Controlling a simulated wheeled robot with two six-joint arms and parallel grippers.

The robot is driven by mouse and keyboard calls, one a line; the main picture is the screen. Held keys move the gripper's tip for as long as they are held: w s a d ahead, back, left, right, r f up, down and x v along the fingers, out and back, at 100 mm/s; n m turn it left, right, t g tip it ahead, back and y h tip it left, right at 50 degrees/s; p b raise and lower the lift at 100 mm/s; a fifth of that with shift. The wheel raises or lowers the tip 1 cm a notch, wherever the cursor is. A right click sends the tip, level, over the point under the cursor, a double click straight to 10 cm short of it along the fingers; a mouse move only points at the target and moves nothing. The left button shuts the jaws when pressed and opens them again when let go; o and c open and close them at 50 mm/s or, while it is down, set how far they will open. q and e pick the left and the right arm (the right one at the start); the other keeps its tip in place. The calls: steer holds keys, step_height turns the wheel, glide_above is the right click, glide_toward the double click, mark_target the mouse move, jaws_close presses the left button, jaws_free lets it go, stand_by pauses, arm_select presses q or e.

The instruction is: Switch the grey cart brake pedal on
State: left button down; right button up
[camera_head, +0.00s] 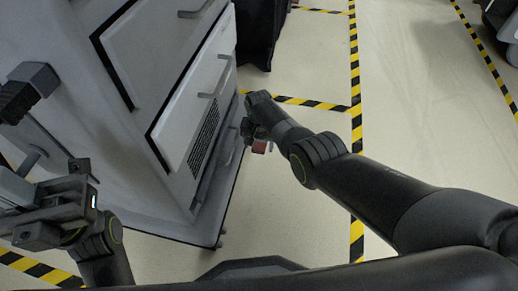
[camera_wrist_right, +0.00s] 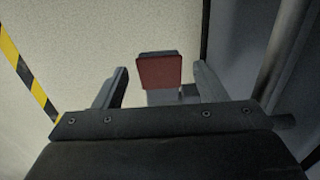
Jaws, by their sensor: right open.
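The grey cart (camera_head: 180,190) stands at the left in the head view, with pale drawer fronts. A red brake pedal (camera_head: 259,146) sits low at its right side. In the right wrist view the flat red pedal (camera_wrist_right: 159,72) lies ahead, between the two fingers in the picture. My right gripper (camera_head: 249,131) is open and close to the pedal, with nothing held; the wrist view shows its spread fingers (camera_wrist_right: 160,88). Contact with the pedal cannot be told. My left gripper (camera_head: 62,215) is at the lower left, beside the cart; its fingers are unclear.
A dark covered cart (camera_head: 260,30) stands behind, at the top. Yellow-black floor tape (camera_head: 355,80) runs beside my right arm. The floor at the right (camera_head: 430,120) is clear. Another dark object (camera_head: 503,25) is at the top right corner.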

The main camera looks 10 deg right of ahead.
steer(key=shift+f, duration=0.4)
